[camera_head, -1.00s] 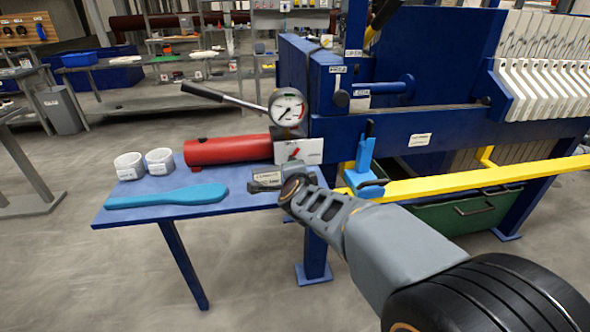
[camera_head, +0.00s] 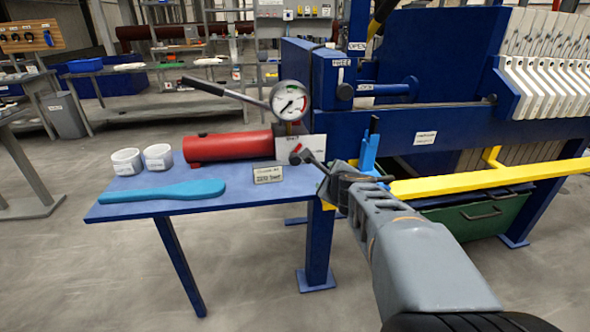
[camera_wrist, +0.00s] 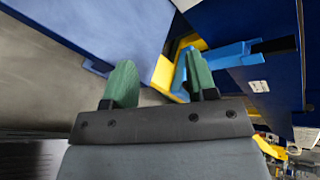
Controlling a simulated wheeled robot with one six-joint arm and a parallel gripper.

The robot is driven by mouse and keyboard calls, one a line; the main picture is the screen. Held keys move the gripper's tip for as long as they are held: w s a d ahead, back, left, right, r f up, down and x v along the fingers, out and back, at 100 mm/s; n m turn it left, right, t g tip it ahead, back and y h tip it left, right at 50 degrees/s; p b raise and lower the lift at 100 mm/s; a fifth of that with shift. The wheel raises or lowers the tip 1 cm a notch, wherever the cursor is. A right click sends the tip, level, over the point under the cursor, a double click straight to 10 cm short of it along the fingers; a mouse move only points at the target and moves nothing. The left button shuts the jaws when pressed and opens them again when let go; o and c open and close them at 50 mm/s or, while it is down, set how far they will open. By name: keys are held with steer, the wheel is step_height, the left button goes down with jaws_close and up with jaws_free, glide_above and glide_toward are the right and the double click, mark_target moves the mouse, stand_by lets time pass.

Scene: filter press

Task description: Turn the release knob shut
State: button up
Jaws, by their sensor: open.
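My gripper (camera_head: 322,178) is to the right of the knob, by the table's right end, pointing left. In the wrist view its two green fingers (camera_wrist: 163,82) stand wide apart with nothing between them. The knob cannot be made out in the wrist view. A round pressure gauge (camera_head: 289,101) stands above the block.
A small placard (camera_head: 268,175) stands on the blue table (camera_head: 150,207), with two white cups and a turquoise paddle (camera_head: 163,194). A blue upright handle (camera_head: 370,148) and a yellow rail (camera_head: 470,182) are close to my arm on the right.

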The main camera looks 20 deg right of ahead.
mark_target(297, 160)
steer(key=w+a+y+b, duration=0.1)
steer(key=w, duration=0.3)
steer(key=w+a+f+t+y, duration=0.1)
steer(key=w, duration=0.4)
steer(key=w+a+y+b, duration=0.1)
steer(key=w, duration=0.4)
steer(key=shift+w+f+t+b, duration=0.25)
steer(key=shift+t+b, duration=0.1)
steer(key=shift+t, duration=0.05)
steer(key=shift+c, duration=0.3)
steer(key=c, duration=0.6)
